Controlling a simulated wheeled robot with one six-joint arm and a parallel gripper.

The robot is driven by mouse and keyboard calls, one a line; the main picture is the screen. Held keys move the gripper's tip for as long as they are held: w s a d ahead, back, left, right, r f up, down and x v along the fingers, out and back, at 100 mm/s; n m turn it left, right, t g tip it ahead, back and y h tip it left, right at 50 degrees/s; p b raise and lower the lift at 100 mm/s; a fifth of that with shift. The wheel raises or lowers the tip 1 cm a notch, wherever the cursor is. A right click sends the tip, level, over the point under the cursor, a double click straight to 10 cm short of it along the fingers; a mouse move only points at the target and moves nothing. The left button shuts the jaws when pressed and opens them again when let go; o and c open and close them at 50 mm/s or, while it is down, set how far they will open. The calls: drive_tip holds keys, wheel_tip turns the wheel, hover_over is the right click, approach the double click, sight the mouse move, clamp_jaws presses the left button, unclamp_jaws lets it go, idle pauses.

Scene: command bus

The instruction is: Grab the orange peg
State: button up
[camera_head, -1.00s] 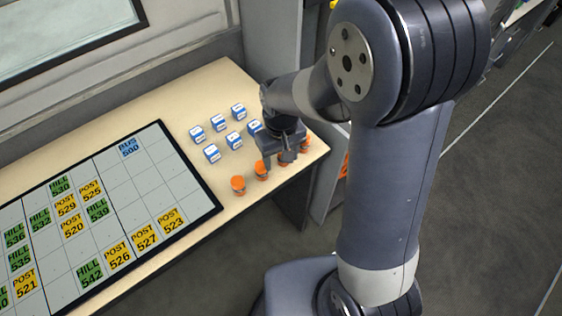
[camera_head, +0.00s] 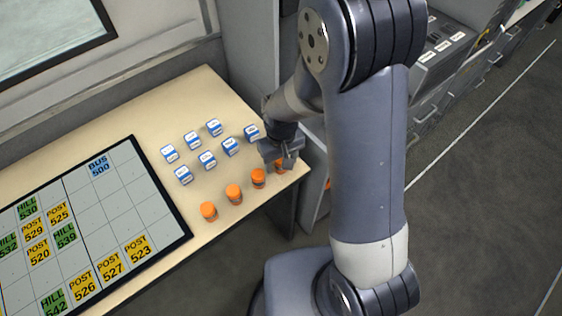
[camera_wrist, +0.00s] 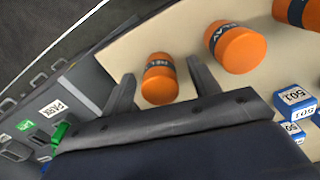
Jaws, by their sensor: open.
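Several orange pegs with dark label bands stand in a row near the table's front right edge; the three clear ones in the head view are a left peg (camera_head: 209,211), a middle peg (camera_head: 234,194) and a right peg (camera_head: 258,178). An end peg (camera_head: 280,167) is partly hidden under my gripper (camera_head: 282,160). In the wrist view an orange peg (camera_wrist: 160,80) lies between the two open fingers of my gripper (camera_wrist: 163,82), close to the left one. Another orange peg (camera_wrist: 238,48) is just right of the right finger. No contact can be made out.
Several blue and white blocks (camera_head: 207,160) stand behind the pegs. A board (camera_head: 160,215) with labelled tiles lies to the left on the wooden table (camera_head: 125,108). A grey cabinet (camera_head: 440,55) stands right of my arm.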

drive_tip(key=shift+f, duration=0.2)
drive_tip(key=shift+c, duration=0.5)
drive_tip(key=c, duration=1)
